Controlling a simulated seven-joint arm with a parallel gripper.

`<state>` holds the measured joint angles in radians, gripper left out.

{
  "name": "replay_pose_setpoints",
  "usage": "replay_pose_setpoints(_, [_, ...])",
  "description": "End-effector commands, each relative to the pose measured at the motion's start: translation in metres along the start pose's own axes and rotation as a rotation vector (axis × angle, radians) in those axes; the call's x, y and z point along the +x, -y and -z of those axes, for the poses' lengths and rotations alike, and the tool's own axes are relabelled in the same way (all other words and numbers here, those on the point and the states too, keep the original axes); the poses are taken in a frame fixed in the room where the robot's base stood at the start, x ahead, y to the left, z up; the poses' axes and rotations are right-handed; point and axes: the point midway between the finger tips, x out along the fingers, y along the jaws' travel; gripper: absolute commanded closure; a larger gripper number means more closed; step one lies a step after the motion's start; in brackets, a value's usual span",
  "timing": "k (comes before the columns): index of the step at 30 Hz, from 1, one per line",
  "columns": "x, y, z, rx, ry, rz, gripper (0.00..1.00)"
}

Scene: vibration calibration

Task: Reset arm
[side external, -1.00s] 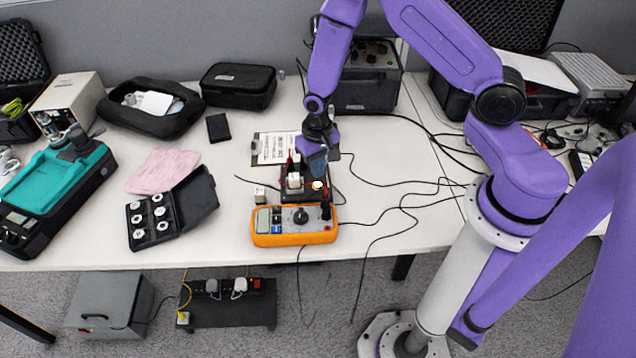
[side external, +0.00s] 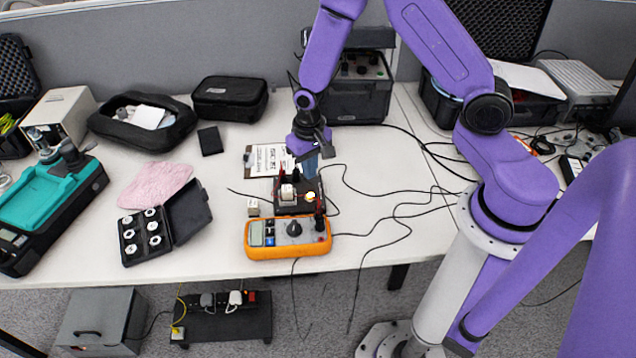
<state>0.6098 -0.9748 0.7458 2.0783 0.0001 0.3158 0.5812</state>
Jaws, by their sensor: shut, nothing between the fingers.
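My purple arm reaches in from the right over the white table (side external: 400,225). Whether the fingertips touch the device cannot be told from this view. An orange multimeter (side external: 286,238) lies just in front of the device. A small pale cube (side external: 253,207) sits to the device's left.
Dark cables (side external: 385,205) run over the table at right. A case of white adapters (side external: 146,236), a pink cloth (side external: 154,186) and a teal unit (side external: 50,205) stand left.

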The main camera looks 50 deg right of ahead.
Motion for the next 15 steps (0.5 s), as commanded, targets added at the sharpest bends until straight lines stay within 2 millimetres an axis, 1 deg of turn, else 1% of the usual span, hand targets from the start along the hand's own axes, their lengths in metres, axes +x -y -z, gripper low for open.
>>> replay_pose_setpoints(1, [-0.011, 0.006, -0.006, -0.043, -0.005, 0.003, 1.00])
replay_pose_setpoints(2, [-0.019, 0.009, -0.011, -0.076, -0.007, 0.005, 1.00])
replay_pose_setpoints(5, [-0.049, 0.020, -0.033, -0.210, -0.012, 0.008, 1.00])
replay_pose_setpoints(6, [-0.061, 0.023, -0.045, -0.270, -0.012, 0.009, 1.00])
replay_pose_setpoints(8, [-0.079, 0.027, -0.062, -0.363, -0.015, 0.011, 1.00])
replay_pose_setpoints(9, [-0.091, 0.028, -0.074, -0.423, -0.015, 0.012, 1.00])
replay_pose_setpoints(11, [-0.107, 0.029, -0.093, -0.515, -0.017, 0.013, 1.00])
replay_pose_setpoints(15, [-0.141, 0.022, -0.138, -0.727, -0.019, 0.015, 1.00])
